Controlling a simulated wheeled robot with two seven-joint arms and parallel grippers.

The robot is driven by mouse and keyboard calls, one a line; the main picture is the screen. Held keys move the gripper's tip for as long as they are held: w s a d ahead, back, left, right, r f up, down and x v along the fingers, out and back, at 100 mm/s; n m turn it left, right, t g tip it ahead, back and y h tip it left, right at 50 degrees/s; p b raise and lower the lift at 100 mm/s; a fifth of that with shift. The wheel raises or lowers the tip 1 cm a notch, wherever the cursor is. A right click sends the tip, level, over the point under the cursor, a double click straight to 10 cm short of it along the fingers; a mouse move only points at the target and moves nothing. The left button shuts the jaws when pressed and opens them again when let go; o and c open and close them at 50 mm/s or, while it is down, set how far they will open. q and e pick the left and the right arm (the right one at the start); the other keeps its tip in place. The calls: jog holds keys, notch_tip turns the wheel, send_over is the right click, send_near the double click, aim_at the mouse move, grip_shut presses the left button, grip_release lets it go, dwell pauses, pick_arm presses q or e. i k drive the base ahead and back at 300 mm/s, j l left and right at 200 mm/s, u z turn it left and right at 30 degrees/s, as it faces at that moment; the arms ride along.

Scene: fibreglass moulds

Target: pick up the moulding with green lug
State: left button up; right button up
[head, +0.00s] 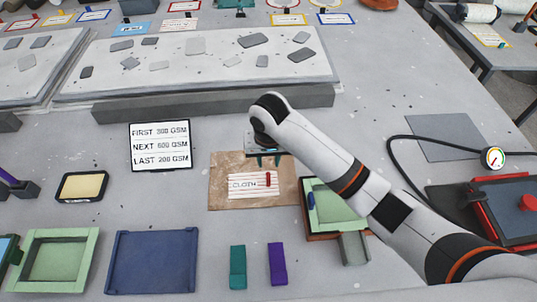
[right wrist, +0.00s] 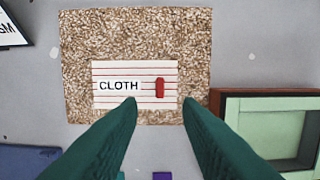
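I cannot tell for sure which moulding has the green lug. A small dark green piece (head: 17,257) shows at the far left edge, beside a partly cut-off blue item. A pale green square mould (head: 90,262) lies at the front left. Another pale green mould (head: 342,208) with a blue piece on it is partly hidden by my right arm; its brown frame shows in the right wrist view (right wrist: 232,103). My right gripper (head: 267,161) is over the brown mat, its dark green fingers apart and empty, also in the right wrist view (right wrist: 160,108). My left gripper is out of view.
The mat (head: 221,190) carries a CLOTH card (head: 245,186) with a red piece. A navy tray (head: 150,262), a teal block (head: 238,267) and a purple block (head: 278,264) lie in front. A lettered sign (head: 160,147) and a long grey bar (head: 210,105) stand behind.

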aim_at(52, 264)
jog(key=k, duration=1.5)
